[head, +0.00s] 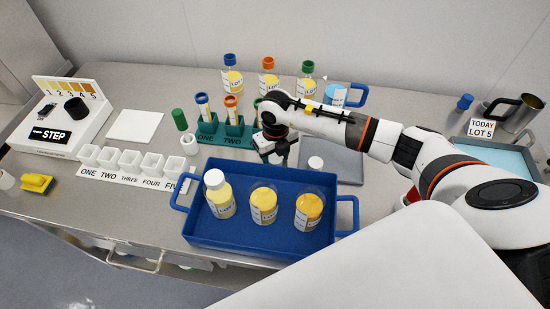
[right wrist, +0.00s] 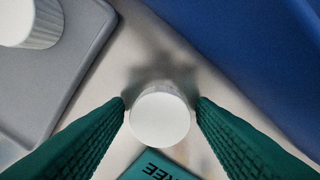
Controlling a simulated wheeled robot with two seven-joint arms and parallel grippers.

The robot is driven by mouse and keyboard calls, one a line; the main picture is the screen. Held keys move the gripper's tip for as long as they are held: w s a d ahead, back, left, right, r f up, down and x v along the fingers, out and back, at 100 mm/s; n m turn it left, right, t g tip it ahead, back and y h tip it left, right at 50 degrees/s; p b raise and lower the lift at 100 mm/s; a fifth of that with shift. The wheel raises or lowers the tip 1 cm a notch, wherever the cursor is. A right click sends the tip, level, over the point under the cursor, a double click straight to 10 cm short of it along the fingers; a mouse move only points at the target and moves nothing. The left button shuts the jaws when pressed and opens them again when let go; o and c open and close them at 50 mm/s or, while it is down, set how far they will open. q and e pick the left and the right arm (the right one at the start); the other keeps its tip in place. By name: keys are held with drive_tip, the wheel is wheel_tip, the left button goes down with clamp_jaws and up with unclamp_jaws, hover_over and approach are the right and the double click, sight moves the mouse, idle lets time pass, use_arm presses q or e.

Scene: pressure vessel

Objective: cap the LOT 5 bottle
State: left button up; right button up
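A blue tray (head: 335,245) holds three yellow-filled bottles. The left bottle (head: 220,200) wears a white cap; the middle bottle (head: 263,206) and right bottle (head: 309,210) stand with no cap visible. Their lot numbers are too small to read. My right gripper (head: 275,155) is behind the tray, beside the tube rack. In the right wrist view its green fingers (right wrist: 160,103) close on the sides of a white cap (right wrist: 160,120). Another white cap (right wrist: 30,22) lies on the grey mat, also visible in the head view (head: 315,163). My left gripper is out of view.
A green tube rack (head: 243,142) stands left of my right gripper, close to its fingers. Several capped bottles stand at the back, with a blue-handled jug (head: 335,95). A sign (head: 481,129) reads TODAY LOT 5. White cups and a STEP device (head: 50,135) are at left.

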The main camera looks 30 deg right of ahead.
sight(275, 159)
drive_tip(key=c, duration=0.7)
drive_tip(key=shift+o, duration=0.2)
drive_tip(key=shift+r, duration=0.1)
wheel_tip(275, 159, up, 10)
drive_tip(key=b, duration=0.3)
